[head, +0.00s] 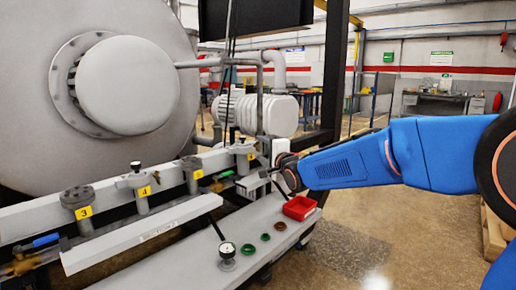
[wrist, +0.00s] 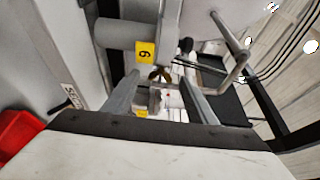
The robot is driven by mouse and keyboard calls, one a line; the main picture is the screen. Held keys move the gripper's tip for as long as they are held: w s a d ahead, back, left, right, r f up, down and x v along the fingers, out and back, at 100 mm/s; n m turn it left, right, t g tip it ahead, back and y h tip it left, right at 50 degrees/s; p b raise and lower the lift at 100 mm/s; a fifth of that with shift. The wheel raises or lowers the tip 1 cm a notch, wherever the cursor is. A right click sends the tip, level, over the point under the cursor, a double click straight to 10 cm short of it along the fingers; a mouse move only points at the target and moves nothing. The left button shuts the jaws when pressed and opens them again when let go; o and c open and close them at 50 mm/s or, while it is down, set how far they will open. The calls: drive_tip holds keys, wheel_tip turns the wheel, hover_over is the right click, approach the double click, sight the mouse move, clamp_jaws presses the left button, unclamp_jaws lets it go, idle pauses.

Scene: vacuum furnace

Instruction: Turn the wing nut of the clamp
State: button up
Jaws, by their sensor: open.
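In the wrist view, a small brass-coloured part that looks like the wing nut (wrist: 160,73) lies ahead, between the fingertips of my gripper (wrist: 161,80). A silvery piece, apparently part of the clamp (wrist: 168,98), shows below it between the fingers. The fingers are apart, with gaps visible on both sides, and I cannot see either touching the nut. A yellow label (wrist: 145,52) is on the grey pipe just above. In the head view, my gripper (head: 272,172) is at the far end of the white rail, and the clamp cannot be made out there.
A grey rail carries several numbered fittings (head: 139,185) along the left. A red tray (head: 299,207), green rings (head: 248,249) and a gauge (head: 227,254) are on the white bench (head: 190,262). The furnace vessel (head: 130,85) stands behind. Pipes (wrist: 232,40) are close at the wrist view's upper right.

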sight(259, 147)
drive_tip(key=shift+x, duration=1.85)
